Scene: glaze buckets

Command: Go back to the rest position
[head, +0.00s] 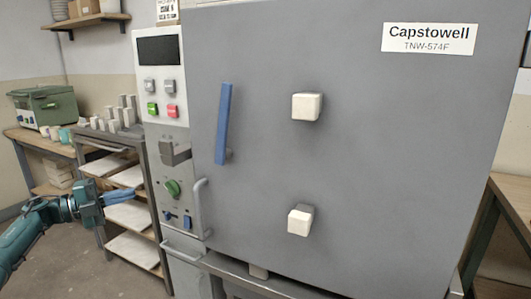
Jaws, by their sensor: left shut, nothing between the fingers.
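My left gripper (122,196) is at the lower left, on the teal arm coming in from the left. Its fingers are shut with nothing between them. It is in front of a shelf rack and to the left of the kiln's control panel, apart from the panel in the picture. My right gripper is not in view.
A large grey kiln door (380,160) with a blue handle (223,124) and two pale knobs fills the right. The control panel (165,120) stands beside it. The rack (145,240) holds pale boards. A green case (45,105) sits on a bench. Floor shows at lower left.

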